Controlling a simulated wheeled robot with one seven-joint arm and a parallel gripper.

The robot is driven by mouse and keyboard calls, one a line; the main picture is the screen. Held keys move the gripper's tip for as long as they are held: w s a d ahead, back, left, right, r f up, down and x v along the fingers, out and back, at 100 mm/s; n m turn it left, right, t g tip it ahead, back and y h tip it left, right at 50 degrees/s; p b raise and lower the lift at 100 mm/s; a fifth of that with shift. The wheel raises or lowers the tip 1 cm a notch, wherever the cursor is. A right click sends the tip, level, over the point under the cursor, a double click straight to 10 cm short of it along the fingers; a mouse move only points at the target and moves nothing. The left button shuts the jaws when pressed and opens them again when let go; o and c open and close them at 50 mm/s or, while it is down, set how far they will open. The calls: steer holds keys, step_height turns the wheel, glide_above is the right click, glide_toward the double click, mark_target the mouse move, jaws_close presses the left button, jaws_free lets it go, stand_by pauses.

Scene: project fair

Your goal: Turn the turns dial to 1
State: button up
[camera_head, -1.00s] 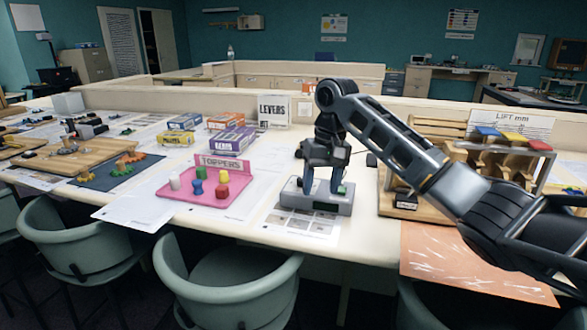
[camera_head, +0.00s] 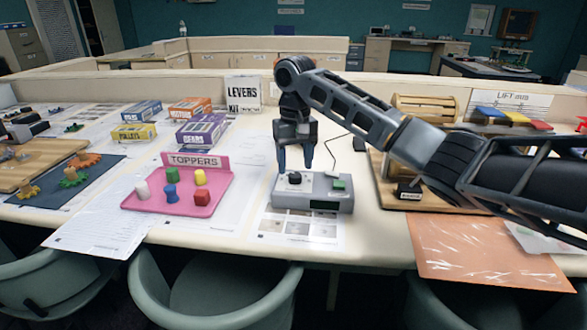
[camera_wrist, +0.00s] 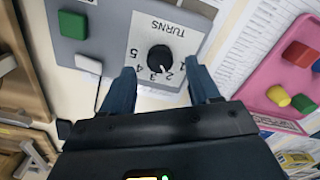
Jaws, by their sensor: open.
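The grey control box (camera_head: 322,190) stands on the table with a black dial (camera_head: 294,178) at its left and a green button (camera_head: 339,184) at its right. In the wrist view the dial (camera_wrist: 160,58) sits on a white plate (camera_wrist: 140,36) marked TURNS, with numbers 1 to 5 around it. Its white pointer mark appears to face the 2. My gripper (camera_head: 295,167) is open, fingers down, at the dial. In the wrist view the gripper (camera_wrist: 160,76) has one finger on each side, apart from the dial and nearer the camera; nothing is held.
A pink TOPPERS tray (camera_head: 140,204) with several coloured pieces lies left of the box. A wooden lift rig (camera_head: 388,188) stands close on the right. Several kit boxes (camera_head: 202,131) and a LEVERS sign (camera_head: 243,93) are behind. Chairs line the front edge.

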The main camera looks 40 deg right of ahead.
mark_target(295, 178)
steer(key=shift+f, duration=1.4)
steer(key=shift+c, duration=0.2)
steer(key=c, duration=1)
steer(key=shift+p, duration=0.3)
steer(key=n+p, duration=0.2)
steer(key=n, duration=0.1)
steer(key=shift+a+r+n, duration=0.1)
steer(key=shift+r+n, duration=0.05)
steer(key=shift+n, duration=0.15)
steer(key=shift+n+p, duration=1.35)
steer(key=shift+n, duration=0.85)
